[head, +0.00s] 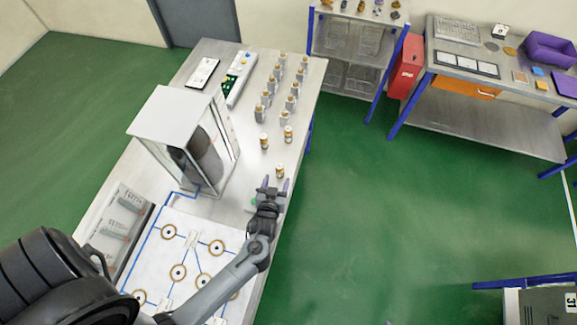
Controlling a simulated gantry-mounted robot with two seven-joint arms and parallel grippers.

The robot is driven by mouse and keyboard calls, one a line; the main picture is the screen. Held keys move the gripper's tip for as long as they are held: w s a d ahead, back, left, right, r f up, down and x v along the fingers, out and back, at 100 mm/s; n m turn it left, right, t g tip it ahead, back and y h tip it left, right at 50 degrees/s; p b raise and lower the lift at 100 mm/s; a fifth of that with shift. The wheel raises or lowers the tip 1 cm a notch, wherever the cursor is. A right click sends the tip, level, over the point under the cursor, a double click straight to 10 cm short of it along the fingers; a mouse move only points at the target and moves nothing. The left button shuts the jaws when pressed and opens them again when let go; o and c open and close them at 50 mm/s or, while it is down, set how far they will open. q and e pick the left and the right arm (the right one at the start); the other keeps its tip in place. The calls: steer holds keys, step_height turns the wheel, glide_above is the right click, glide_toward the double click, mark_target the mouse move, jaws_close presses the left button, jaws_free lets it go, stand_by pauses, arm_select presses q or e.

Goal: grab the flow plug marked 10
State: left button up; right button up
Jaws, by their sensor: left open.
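Several small plugs with grey or white bodies and brass-coloured parts stand upright on the metal bench (215,60), most of them in two rows. Their markings are too small to read, so I cannot tell which flow plug is marked 10. The nearest plug (280,171) stands alone, just beyond my left gripper (275,184). Two more, a left plug (264,141) and a right plug (288,134), stand farther back. My left gripper is open, with its fingers pointing toward the nearest plug; nothing shows between them. My right gripper is out of view.
A glass-sided cabinet (165,117) with a dark object inside stands left of the plugs. A white board (205,230) with blue lines and brass rings lies in front, partly hidden by my arm. A green-buttoned panel (239,78) and a tablet (203,73) lie at the back.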

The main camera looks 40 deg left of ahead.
mark_target(280, 164)
arm_select(q)
steer(key=b+x, duration=0.3)
steer(key=x, duration=0.1)
steer(key=shift+a+f, duration=0.15)
steer(key=shift+w+a+f+b, duration=0.1)
steer(key=shift+w+a+b, duration=0.1)
steer(key=shift+w+b, duration=0.2)
steer(key=b+x, duration=0.4)
steer(key=shift+w+a, duration=0.1)
steer(key=shift+a, duration=0.1)
steer(key=shift+w+a+b, duration=0.2)
steer(key=shift+w+b, duration=0.1)
steer(key=shift+w, duration=0.1)
jaws_close()
